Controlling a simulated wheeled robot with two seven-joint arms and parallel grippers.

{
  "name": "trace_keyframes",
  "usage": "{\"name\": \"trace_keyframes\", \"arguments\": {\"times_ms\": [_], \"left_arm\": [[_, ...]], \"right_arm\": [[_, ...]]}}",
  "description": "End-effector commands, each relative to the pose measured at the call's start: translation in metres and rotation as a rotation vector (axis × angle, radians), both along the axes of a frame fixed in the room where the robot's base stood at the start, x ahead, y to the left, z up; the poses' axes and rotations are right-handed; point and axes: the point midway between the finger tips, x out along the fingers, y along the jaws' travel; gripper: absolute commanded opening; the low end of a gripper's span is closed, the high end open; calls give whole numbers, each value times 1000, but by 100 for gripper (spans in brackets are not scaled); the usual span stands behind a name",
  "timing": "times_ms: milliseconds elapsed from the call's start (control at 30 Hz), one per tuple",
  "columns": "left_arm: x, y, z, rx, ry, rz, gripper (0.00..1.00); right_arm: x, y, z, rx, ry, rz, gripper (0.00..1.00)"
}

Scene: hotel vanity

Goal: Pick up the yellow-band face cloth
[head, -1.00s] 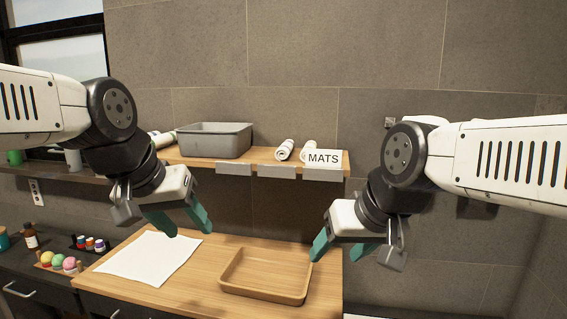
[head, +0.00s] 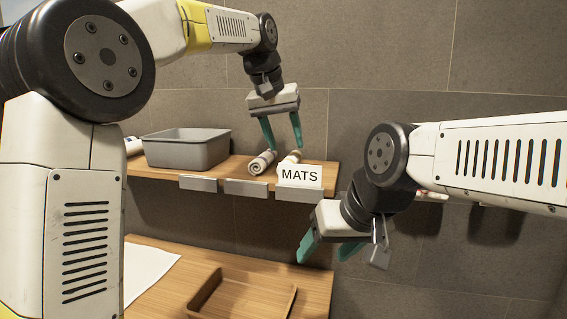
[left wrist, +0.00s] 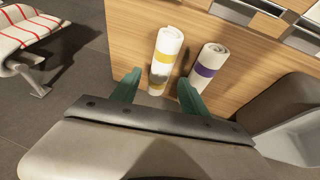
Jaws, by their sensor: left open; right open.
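The yellow-band face cloth (left wrist: 168,44) is a white roll with a yellow band, lying on the wooden shelf. In the head view it is the right-hand roll (head: 291,157), partly hidden behind the MATS sign. My left gripper (head: 285,147) is open above it and points down. In the left wrist view the open fingers (left wrist: 160,78) lie to either side of the roll's near end; contact cannot be told. A purple-band roll (left wrist: 208,62) lies just beside it, close to one finger. My right gripper (head: 324,255) is open and empty, lower, in front of the shelf.
A grey bin (head: 187,152) stands on the shelf left of the rolls. The MATS sign (head: 300,176) and blank tags line the shelf's front edge. A wooden tray (head: 240,295) sits on the counter below.

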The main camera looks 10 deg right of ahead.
Motion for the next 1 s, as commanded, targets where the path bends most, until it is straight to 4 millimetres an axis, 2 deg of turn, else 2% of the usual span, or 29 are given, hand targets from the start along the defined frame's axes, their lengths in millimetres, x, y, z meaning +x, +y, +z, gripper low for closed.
{"name": "trace_keyframes", "arguments": {"times_ms": [333,633,667,900,1000], "left_arm": [[14,-13,-43,1,2,-1,52],[16,-15,-49,0,0,0,52],[16,-15,-49,0,0,0,48],[16,-15,-49,0,-1,0,2],[16,-15,-48,0,-1,0,2]], "right_arm": [[0,0,0,0,0,0,62],[0,0,0,0,0,0,62],[0,0,0,0,0,0,62],[0,0,0,0,0,0,62],[0,0,0,0,0,0,62]]}}
